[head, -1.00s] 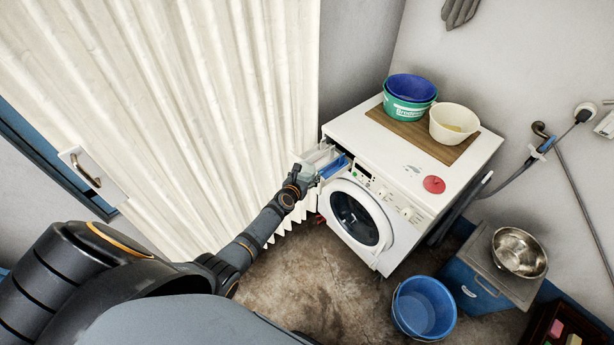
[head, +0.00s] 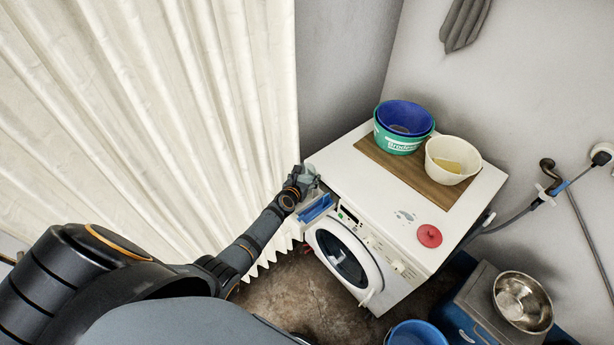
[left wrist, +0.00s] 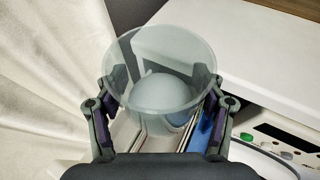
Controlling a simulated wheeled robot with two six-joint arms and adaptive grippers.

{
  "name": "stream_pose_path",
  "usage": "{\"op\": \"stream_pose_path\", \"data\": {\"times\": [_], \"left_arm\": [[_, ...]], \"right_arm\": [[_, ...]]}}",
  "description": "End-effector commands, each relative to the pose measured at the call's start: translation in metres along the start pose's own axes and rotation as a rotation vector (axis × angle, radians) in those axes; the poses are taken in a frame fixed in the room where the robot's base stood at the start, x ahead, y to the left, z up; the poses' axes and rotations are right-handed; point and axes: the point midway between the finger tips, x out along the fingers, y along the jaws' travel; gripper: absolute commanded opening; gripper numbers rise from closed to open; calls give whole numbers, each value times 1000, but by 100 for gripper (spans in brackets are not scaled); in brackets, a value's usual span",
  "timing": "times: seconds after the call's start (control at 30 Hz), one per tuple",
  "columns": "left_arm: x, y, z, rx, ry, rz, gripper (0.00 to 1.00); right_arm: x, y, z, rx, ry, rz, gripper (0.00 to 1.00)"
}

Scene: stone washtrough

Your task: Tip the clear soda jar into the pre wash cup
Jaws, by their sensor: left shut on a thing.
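My left gripper (head: 303,184) is shut on the clear soda jar (left wrist: 160,65), one finger on each side of it in the left wrist view. The jar's wide mouth faces the wrist camera, and a rounded pale shape shows inside; I cannot tell whether it is soda or the jar's base. In the head view the jar (head: 311,178) is small and partly behind the gripper. Below it, the washing machine's drawer (head: 317,208) is pulled out, with a blue part in it. Pale and blue drawer parts (left wrist: 205,130) show past the jar. I cannot tell which compartment is the pre wash cup.
The white washing machine (head: 378,225) carries a brown board (head: 400,172) with green and blue tubs (head: 403,128) and a cream bowl (head: 452,160). A red disc (head: 429,236) lies near its front edge. A cream curtain (head: 150,110) hangs close on the left.

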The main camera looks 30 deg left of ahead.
Motion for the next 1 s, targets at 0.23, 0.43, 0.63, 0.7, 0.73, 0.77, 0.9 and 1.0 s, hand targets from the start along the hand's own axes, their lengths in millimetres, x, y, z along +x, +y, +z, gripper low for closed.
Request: {"op": "stream_pose_path", "data": {"times": [0.23, 0.43, 0.63, 0.7, 0.73, 0.77, 0.9, 1.0], "left_arm": [[0, 0, 1, 0, -2, 0, 31], [0, -3, 2, -81, -10, -34, 31], [-2, -6, 6, -160, -15, -66, 31], [-2, -6, 6, -163, -15, -67, 31], [-2, -6, 6, -163, -15, -67, 31], [-2, -6, 6, -163, -15, -67, 31], [-2, -6, 6, -166, -15, -68, 31], [-2, -7, 5, -201, -19, -83, 31]], "right_arm": [[0, 0, 15, -1, -21, 0, 41], [9, 0, -17, 1, 29, 1, 41], [13, 1, -15, 0, 25, 2, 41], [12, 2, -9, -1, 16, 3, 41], [12, 2, -7, -1, 13, 3, 41], [12, 2, -4, -1, 9, 3, 41], [12, 2, 1, -2, 1, 4, 41], [18, 2, 1, -2, 1, 4, 41]]}}
